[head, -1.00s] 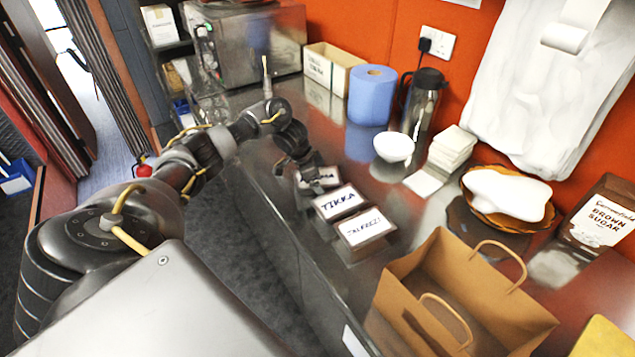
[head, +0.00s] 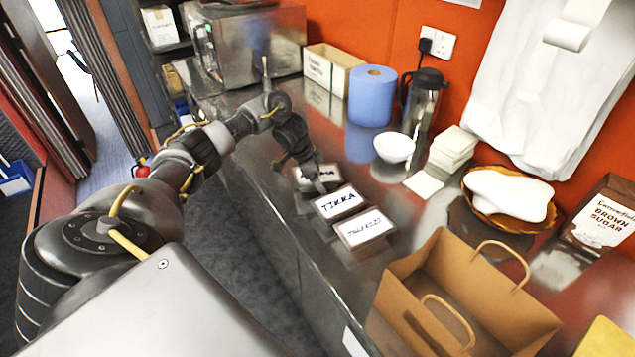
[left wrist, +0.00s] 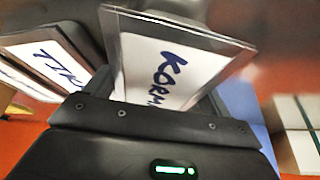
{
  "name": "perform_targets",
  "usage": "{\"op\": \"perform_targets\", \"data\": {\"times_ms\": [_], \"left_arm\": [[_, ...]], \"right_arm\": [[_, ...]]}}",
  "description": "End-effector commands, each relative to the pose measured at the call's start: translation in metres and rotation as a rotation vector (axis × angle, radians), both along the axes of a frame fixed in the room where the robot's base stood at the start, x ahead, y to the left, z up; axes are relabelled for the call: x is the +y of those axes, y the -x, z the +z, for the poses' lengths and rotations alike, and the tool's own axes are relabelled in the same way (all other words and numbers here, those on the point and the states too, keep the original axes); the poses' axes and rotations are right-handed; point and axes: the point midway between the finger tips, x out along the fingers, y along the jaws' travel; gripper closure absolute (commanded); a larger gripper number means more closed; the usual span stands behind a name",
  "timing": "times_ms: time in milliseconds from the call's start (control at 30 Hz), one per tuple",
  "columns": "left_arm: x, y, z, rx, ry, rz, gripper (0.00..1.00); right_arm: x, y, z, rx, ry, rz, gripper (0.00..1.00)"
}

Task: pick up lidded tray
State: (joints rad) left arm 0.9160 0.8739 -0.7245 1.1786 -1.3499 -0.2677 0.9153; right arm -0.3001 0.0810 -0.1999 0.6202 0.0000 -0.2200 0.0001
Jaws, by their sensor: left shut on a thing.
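Three lidded trays with handwritten white labels form a row along the counter's front edge. The KORMA tray (head: 330,173) is farthest, the TIKKA tray (head: 340,203) is in the middle, and the JALFREZI tray (head: 364,229) is nearest. My left gripper (head: 310,176) is shut on the KORMA tray, and it partly hides the label in the head view. In the left wrist view, the KORMA tray (left wrist: 172,70) sits between the fingers of my left gripper (left wrist: 155,98). The TIKKA tray (left wrist: 50,55) shows beside it. I cannot tell whether the KORMA tray is clear of the counter. My right gripper is out of view.
A paper bag (head: 400,290) stands close by the JALFREZI tray. Behind the row are a white bowl (head: 394,148), a blue paper roll (head: 371,95), a dark flask (head: 421,100) and stacked white napkins (head: 453,146). An oven (head: 250,45) stands at the counter's far end.

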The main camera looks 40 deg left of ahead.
Motion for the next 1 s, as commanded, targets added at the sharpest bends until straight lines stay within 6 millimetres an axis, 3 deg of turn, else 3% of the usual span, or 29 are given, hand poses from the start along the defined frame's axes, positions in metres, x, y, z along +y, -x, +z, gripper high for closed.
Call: {"op": "perform_targets", "data": {"times_ms": [133,433,700,1000], "left_arm": [[0.000,0.001,0.024,-0.007,-0.002,-0.003,0.57],[-0.017,0.046,0.085,-0.008,-0.007,-0.004,0.57],[-0.037,0.096,0.104,-0.005,-0.003,-0.003,0.57],[-0.050,0.125,0.118,-0.003,-0.001,0.001,0.57]], "right_arm": [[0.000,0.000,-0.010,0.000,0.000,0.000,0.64],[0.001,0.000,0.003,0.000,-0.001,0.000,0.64],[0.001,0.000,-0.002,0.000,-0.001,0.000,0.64],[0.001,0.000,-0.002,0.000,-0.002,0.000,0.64]]}}
